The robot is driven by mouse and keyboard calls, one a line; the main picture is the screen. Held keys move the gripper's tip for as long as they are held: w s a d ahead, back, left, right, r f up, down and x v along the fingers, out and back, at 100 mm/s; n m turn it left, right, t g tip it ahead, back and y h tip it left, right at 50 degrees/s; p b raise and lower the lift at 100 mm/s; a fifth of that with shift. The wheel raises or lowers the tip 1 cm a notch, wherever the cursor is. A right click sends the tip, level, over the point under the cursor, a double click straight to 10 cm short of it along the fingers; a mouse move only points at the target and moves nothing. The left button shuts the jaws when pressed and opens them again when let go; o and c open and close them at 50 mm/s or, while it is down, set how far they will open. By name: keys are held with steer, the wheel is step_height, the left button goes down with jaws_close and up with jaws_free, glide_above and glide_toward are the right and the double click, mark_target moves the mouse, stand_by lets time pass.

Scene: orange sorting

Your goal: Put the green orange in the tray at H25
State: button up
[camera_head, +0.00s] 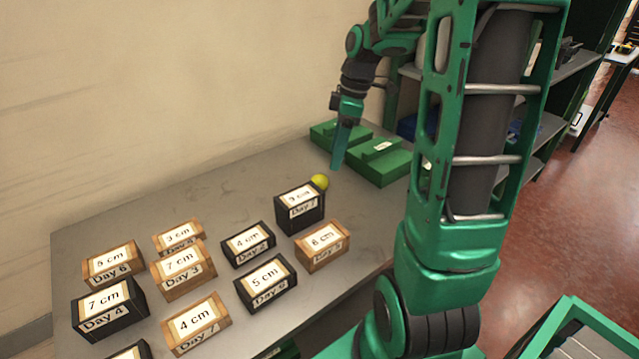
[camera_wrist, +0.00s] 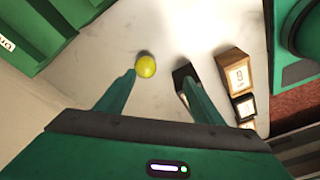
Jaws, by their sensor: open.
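A small yellow-green orange (camera_head: 319,182) shows just behind the black "3 cm" box on the grey table. In the wrist view the orange (camera_wrist: 146,66) lies just ahead of my fingertips, nearer the left finger. My gripper (camera_wrist: 159,76) is open and empty, pointing down above the table; in the head view my gripper (camera_head: 337,164) is close to the orange, up and to its right. Two green trays stand at the back, one at left (camera_head: 338,131) and one at right (camera_head: 382,166). I cannot read H25 on either.
A black box (camera_head: 299,212) stands right by the orange; its dark edge also shows beside my right finger in the wrist view (camera_wrist: 180,74). A wooden box (camera_head: 322,249) and several other labelled boxes fill the table's front and left. The table's back left is clear.

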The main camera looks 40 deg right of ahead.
mark_target(320, 175)
steer(key=w+f+n, duration=0.1)
steer(key=f, duration=0.1)
steer(key=w+f+n, duration=0.1)
steer(key=w+f, duration=0.1)
steer(key=w+f+n, duration=0.1)
steer(key=f, duration=0.1)
steer(key=shift+w+f+n+y, duration=0.3)
steer(key=shift+w+f+y, duration=0.05)
steer(key=shift+f+y, duration=0.05)
steer(key=shift+a+x, duration=0.15)
steer(key=shift+x, duration=1.2)
steer(key=shift+a+x, duration=0.1)
steer(key=shift+x, duration=1.2)
steer(key=shift+s, duration=0.15)
steer(key=c, duration=1.2)
steer(key=shift+r, duration=0.2)
